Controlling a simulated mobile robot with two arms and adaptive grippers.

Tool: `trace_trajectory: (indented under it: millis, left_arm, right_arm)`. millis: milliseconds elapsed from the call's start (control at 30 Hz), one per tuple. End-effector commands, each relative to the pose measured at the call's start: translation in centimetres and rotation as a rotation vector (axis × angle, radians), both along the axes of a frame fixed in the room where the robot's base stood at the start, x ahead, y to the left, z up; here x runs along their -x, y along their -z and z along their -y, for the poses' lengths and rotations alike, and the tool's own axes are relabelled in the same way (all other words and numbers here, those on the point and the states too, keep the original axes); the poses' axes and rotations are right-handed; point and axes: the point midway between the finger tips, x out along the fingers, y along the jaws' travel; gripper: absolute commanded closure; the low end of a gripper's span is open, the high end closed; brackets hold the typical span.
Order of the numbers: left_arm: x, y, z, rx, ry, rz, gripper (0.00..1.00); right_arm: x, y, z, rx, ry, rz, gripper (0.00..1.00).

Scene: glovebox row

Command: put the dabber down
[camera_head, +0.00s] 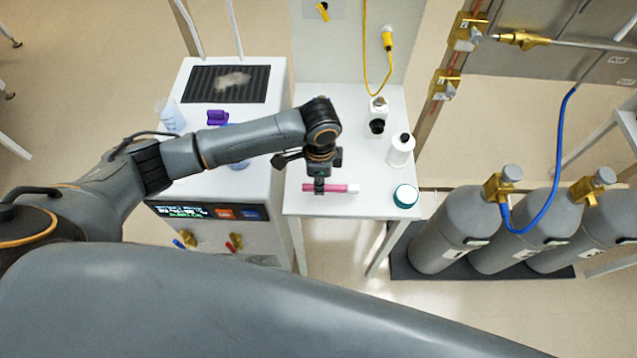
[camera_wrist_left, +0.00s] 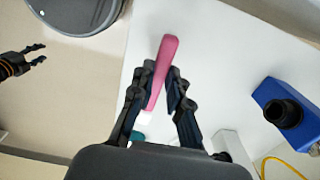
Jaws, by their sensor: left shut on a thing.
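The dabber (camera_head: 347,188) is a pink stick with a white end. In the head view it lies level across the front part of the white table (camera_head: 300,206). My left gripper (camera_head: 319,188) comes down over it from above and is shut on its handle. In the left wrist view the pink dabber (camera_wrist_left: 165,58) sits between the two fingertips (camera_wrist_left: 160,83), with its white end towards the palm. I cannot tell whether it touches the tabletop. My right gripper (camera_wrist_left: 36,54) shows only at the left edge of the left wrist view, apart from the table, open and empty.
A white device (camera_head: 377,116) stands farther back. A blue object (camera_wrist_left: 284,104) shows in the wrist view. Gas cylinders (camera_head: 445,235) stand right of the table.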

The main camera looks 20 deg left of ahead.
Motion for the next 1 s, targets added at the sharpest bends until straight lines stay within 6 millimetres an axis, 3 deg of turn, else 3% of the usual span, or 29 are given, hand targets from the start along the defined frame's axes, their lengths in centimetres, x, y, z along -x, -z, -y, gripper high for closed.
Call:
trace_trajectory:
  millis: [300,500,533,633,1000]
  left_arm:
    - [-0.7,3.4,-0.5,-0.002,-0.001,-0.001,1.00]
    - [-0.6,3.8,-0.5,-0.003,0.000,0.000,1.00]
    - [-0.6,3.8,-0.6,-0.003,0.000,-0.001,0.80]
    - [-0.6,3.8,-0.6,-0.003,0.000,-0.001,0.61]
    - [-0.7,3.9,-0.5,-0.002,0.000,0.001,0.61]
  right_arm:
    - [0.4,-1.7,-0.2,-0.002,0.000,-0.007,0.60]
    - [0.4,-1.5,-0.3,-0.003,0.001,-0.006,0.60]
    - [0.4,-1.5,-0.2,-0.003,0.001,-0.006,0.60]
    - [0.3,-1.5,-0.3,-0.003,0.001,-0.005,0.60]
    - [0.0,-1.0,-0.2,-0.003,0.001,0.000,0.60]
